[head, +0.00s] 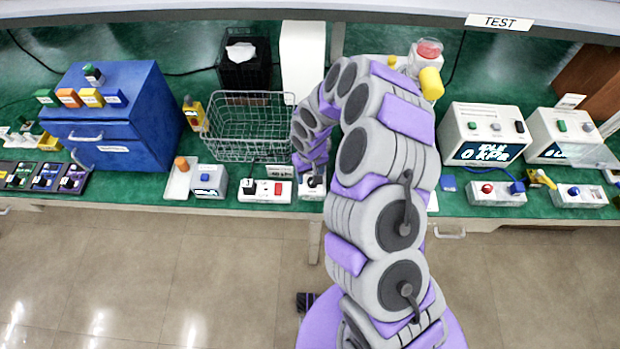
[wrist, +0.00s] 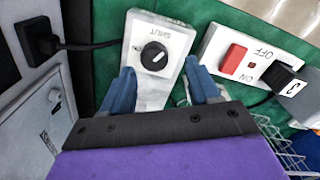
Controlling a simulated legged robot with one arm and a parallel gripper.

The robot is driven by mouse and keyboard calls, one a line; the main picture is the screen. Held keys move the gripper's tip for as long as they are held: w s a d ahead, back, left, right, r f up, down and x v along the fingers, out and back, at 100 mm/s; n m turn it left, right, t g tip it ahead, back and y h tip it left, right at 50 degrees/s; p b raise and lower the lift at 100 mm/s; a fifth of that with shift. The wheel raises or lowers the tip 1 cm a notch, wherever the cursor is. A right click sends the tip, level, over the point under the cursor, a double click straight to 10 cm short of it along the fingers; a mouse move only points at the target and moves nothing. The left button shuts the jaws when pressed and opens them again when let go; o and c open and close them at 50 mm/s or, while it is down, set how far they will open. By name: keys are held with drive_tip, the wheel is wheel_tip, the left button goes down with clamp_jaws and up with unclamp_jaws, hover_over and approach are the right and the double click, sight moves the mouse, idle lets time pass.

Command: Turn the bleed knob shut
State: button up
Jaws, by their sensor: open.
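The bleed knob (wrist: 154,56) is a round black dial with a white pointer line, on a pale box (wrist: 150,92) in the wrist view. The knob lies between and slightly beyond the fingertips; no contact shows. In the head view the box (head: 311,192) stands at the bench's front edge, with my gripper (head: 312,172) partly hiding it.
A power strip (head: 266,192) with a red switch stands left of the box. A wire basket (head: 250,127) is behind it. A black plug (wrist: 39,42) and its cable sit close to the knob box in the wrist view. Pump units (head: 482,134) stand at the right.

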sight(311, 180)
drive_tip(key=shift+d+f, duration=0.25)
drive_tip(key=shift+f, duration=0.85)
drive_tip(key=shift+d+f, duration=0.35)
drive_tip(key=shift+f, duration=0.15)
drive_tip(key=shift+a, duration=0.1)
drive_tip(key=shift+a, duration=0.15)
drive_tip(key=shift+c, duration=0.3)
drive_tip(key=shift+a, duration=0.2)
drive_tip(key=c, duration=0.3)
drive_tip(key=shift+d, duration=0.2)
drive_tip(key=c, duration=0.7)
drive_tip(key=shift+s+n, duration=0.1)
drive_tip(key=shift+n, duration=2.2)
